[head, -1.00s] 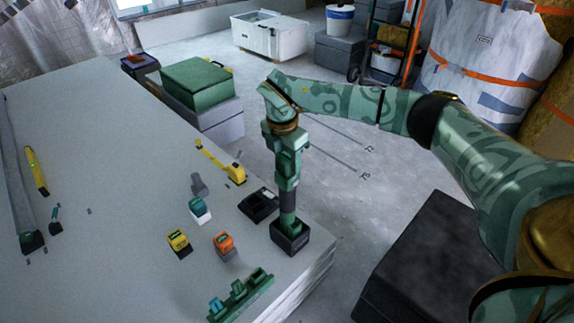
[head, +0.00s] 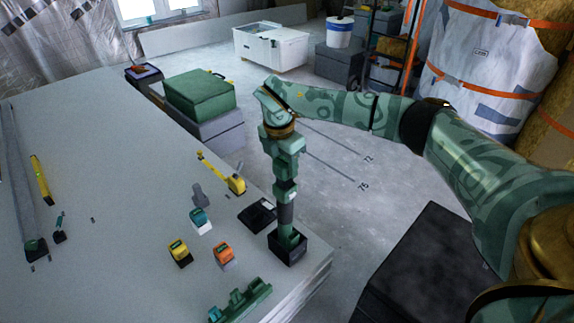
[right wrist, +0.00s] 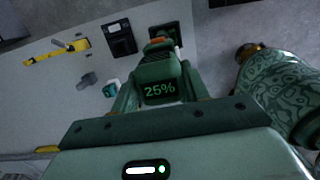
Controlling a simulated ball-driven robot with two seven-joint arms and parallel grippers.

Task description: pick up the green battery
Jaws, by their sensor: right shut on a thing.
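The green battery (right wrist: 160,70), with a dark display reading 25%, sits between the two fingers of my right gripper, which is shut on it. In the head view my right gripper (head: 287,228) points straight down at the near right corner of the table. Its lower end is at a small black open-topped box (head: 288,250). The fingers and battery are hard to tell apart there, and the box walls hide the lowest part. I cannot tell whether the battery touches the box floor. My left gripper is not in view.
A teal battery (head: 199,216), a yellow one (head: 178,250) and an orange one (head: 222,250) stand left of the box. A black charger-like block (head: 258,214) and a yellow tape measure (head: 236,185) lie behind. A green rack (head: 240,300) is in front.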

